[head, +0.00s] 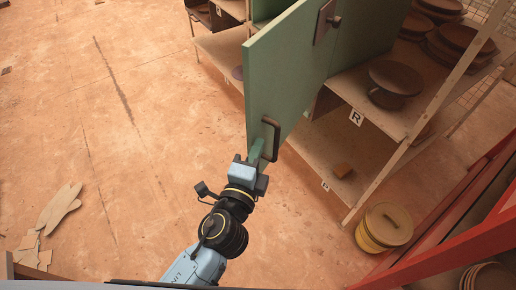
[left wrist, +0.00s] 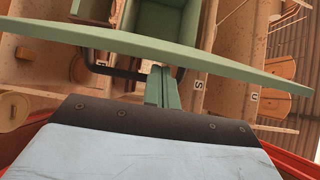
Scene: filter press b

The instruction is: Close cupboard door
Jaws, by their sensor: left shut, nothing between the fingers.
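The green cupboard door (head: 290,62) stands swung open, jutting out from the shelving in the head view. A dark bar handle (head: 271,138) is on its face near the lower free edge. My left gripper (head: 256,152) is shut and empty, its green fingers right at the handle and the door's lower edge. In the left wrist view the door (left wrist: 200,57) crosses the picture as a thin green edge, with the handle (left wrist: 125,73) behind my left gripper's fingers (left wrist: 162,85). I cannot tell whether the fingers touch the handle. My right gripper is not in view.
Wooden shelving (head: 345,100) stands to the right, with dark round lidded pots (head: 395,80). A yellow tub (head: 385,227) sits on the floor near a red frame (head: 455,225). The floor left of the door is mostly clear.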

